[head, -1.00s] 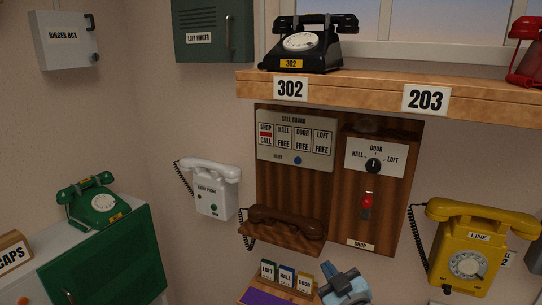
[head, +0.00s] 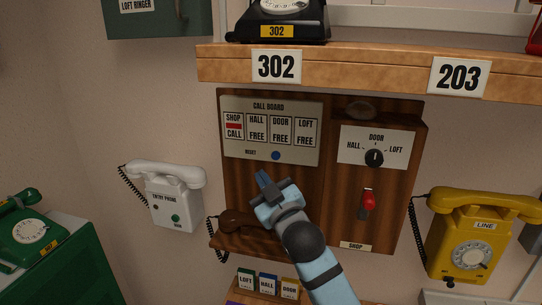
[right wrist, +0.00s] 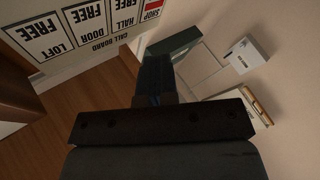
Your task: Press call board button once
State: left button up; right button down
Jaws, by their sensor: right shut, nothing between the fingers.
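The call board (head: 312,150) is a pale panel on a brown wooden wall unit in the head view. Its SHOP window shows a red bar and CALL; HALL, DOOR and LOFT show FREE. A blue round button (head: 276,155) marked RESET sits at its lower middle. My right gripper (head: 263,178) is shut and empty, its tips a little below and left of the button in the picture, apart from it as far as I can tell. In the right wrist view the shut fingers (right wrist: 155,80) point past the upside-down call board (right wrist: 78,52); the button is hidden there. My left gripper is out of view.
A brown handset (head: 238,222) lies on a ledge below the board, partly behind my right gripper. A selector knob (head: 374,157) and red switch (head: 368,201) are to the right. A white phone (head: 165,195) hangs left, a yellow phone (head: 478,235) right. A wooden shelf (head: 350,75) juts out above.

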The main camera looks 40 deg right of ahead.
aim_at(276, 156)
jog(key=shift+w+d, duration=1.45)
jog(key=shift+d, duration=0.25)
jog(key=shift+w+d, duration=1.45)
jog(key=shift+d, duration=0.2)
jog(key=shift+w+d, duration=0.3)
jog(key=shift+d, duration=0.05)
jog(key=shift+w+d, duration=0.25)
dwell(0.4)
dwell(0.3)
jog(key=shift+s+a+p, duration=0.45)
jog(key=shift+s+a, duration=0.1)
jog(key=shift+a, duration=0.05)
